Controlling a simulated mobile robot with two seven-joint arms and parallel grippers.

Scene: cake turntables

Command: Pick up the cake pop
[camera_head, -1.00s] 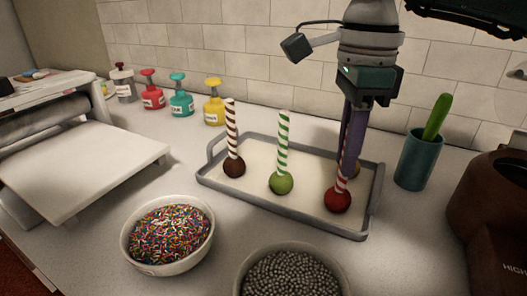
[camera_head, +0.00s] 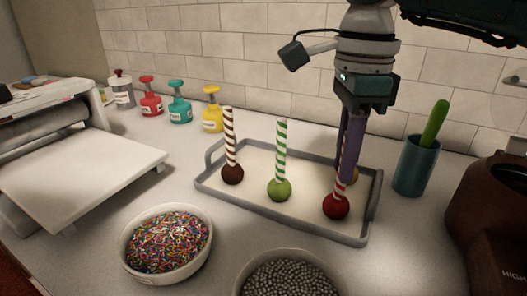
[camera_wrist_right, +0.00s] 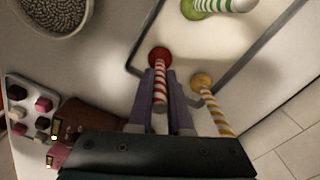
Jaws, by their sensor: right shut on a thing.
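The red cake pop (camera_head: 336,207) stands ball down on the white bed of the tray (camera_head: 283,218), at the tray's right side. Its red-and-white striped stick points up between the purple fingers of my right gripper (camera_head: 346,181). In the right wrist view the red ball (camera_wrist_right: 160,56) lies just beyond the fingertips, and my right gripper (camera_wrist_right: 161,82) is shut on the stick. A green cake pop (camera_head: 280,189) and a brown cake pop (camera_head: 232,174) stand to the left. A yellow-orange cake pop (camera_wrist_right: 201,81) stands close beside my gripper, mostly hidden in the head view. My left gripper is not in view.
Bowls of coloured sprinkles (camera_head: 167,243) and silver beads (camera_head: 289,277) stand in front of the tray. A teal cup (camera_head: 415,166) and a brown appliance (camera_head: 492,215) are at the right. Several pump bottles line the back left, near a white machine (camera_head: 85,170).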

